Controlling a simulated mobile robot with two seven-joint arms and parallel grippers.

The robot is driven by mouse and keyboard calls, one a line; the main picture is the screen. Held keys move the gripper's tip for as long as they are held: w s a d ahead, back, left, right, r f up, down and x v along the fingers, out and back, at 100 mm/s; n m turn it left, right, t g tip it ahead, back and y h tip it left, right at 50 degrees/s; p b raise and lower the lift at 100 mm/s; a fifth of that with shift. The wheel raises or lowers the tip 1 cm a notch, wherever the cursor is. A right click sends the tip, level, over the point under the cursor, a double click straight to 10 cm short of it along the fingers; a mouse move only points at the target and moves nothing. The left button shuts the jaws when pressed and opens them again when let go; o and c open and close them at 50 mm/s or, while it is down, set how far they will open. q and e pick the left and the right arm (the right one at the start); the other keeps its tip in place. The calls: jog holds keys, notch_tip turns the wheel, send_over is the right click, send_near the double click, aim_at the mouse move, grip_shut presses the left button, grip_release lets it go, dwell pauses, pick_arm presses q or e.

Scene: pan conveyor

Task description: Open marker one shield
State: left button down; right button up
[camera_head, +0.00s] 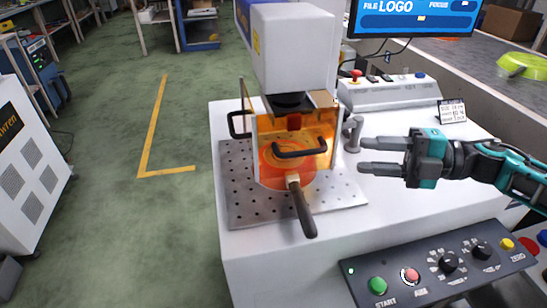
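The laser marker (295,45) stands on a white bench. Its orange see-through shield (322,128) stands upright in front of the work area, with a black bar handle (300,151) across it. Behind and below the shield lies a round orange-looking pan, and its dark handle (304,210) sticks out toward me over the perforated plate. My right gripper (370,156) is to the right of the shield, pointing left. Its two fingers are apart with nothing between them, near a grey post. My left gripper is not in view.
The perforated metal plate (240,205) lies under the pan. A control panel (430,268) with buttons and knobs is at the front right. A control box (390,92) and a small sign (452,111) stand behind my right gripper. A green pan (522,66) rests on the grey surface at far right.

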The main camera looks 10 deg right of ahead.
aim_at(310, 153)
jog(key=x, duration=1.2)
jog(key=shift+a, duration=0.4)
jog(key=shift+c, duration=0.4)
grip_shut()
jog(key=shift+p, duration=0.3)
